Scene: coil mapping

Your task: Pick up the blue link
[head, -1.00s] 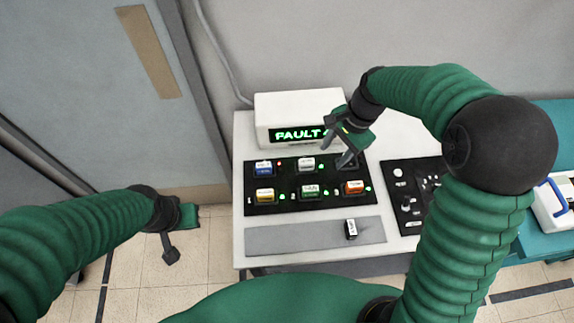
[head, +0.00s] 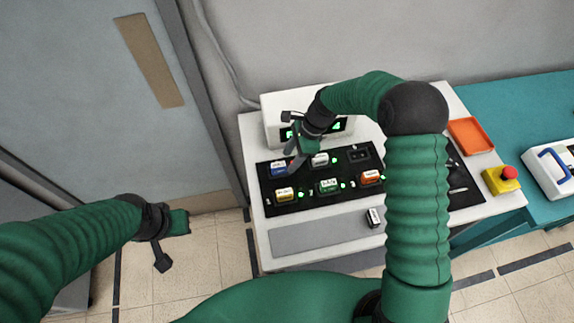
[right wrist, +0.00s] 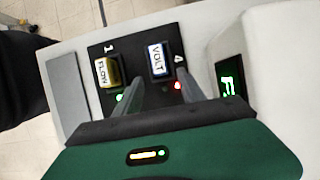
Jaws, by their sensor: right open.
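The blue link (head: 279,168), with a white label, sits in the back left socket of the black panel (head: 262,203). In the right wrist view the blue link (right wrist: 159,59) reads VOLT, with a red light beside it. My right gripper (head: 291,163) is open and empty, just above the blue link. In the right wrist view its two fingertips (right wrist: 156,74) point toward the link, one to each side; I cannot tell whether they touch it. My left gripper (head: 170,240) hangs over the floor at left, away from the panel; its jaw state is unclear.
The back right socket (head: 359,155) is empty. The display box (head: 273,113) stands close behind.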

